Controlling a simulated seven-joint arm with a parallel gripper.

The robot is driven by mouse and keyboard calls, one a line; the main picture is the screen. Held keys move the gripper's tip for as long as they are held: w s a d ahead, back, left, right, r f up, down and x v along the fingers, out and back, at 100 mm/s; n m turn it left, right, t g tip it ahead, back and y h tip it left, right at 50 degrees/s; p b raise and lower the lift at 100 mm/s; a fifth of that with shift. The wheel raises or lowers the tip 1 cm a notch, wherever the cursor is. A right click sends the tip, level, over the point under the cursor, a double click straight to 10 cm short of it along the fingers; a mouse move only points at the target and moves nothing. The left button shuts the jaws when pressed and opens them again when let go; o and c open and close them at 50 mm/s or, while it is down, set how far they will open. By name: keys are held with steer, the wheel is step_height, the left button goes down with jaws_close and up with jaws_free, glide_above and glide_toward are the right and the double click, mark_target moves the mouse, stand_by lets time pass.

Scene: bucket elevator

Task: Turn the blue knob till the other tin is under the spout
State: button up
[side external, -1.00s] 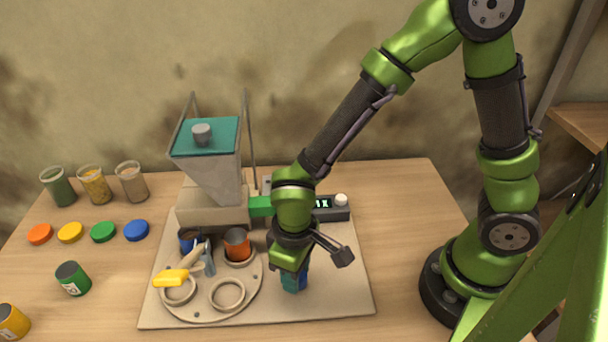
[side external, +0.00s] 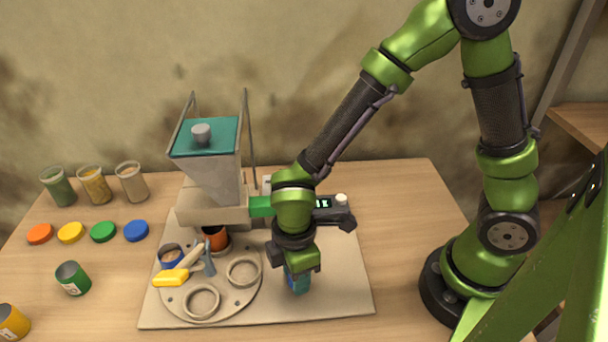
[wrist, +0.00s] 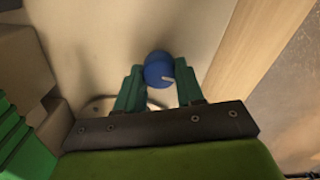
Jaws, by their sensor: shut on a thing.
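My gripper (side external: 298,280) points down at the right part of the base plate, shut on the blue knob (wrist: 159,70), which shows between its teal fingers in the wrist view. A round turntable (side external: 226,300) with ring seats lies left of it. An orange tin (side external: 216,239) sits at the back of the turntable, close under the hopper (side external: 213,180). A blue tin (side external: 171,256) sits at the turntable's left, with light contents showing in it. The spout itself is hidden, so I cannot tell exactly which tin is under it. The two front ring seats are empty.
A green tin (side external: 73,278) and a yellow tin (side external: 12,321) stand at the left. Several coloured lids (side external: 103,232) and filled jars (side external: 95,186) stand behind them. A display box (side external: 333,211) sits behind my gripper.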

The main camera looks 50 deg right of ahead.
steer(key=shift+n, duration=0.6)
steer(key=o, duration=1)
steer(key=shift+o, duration=0.2)
step_height(320, 180, up, 17)
steer(key=shift+f, duration=0.1)
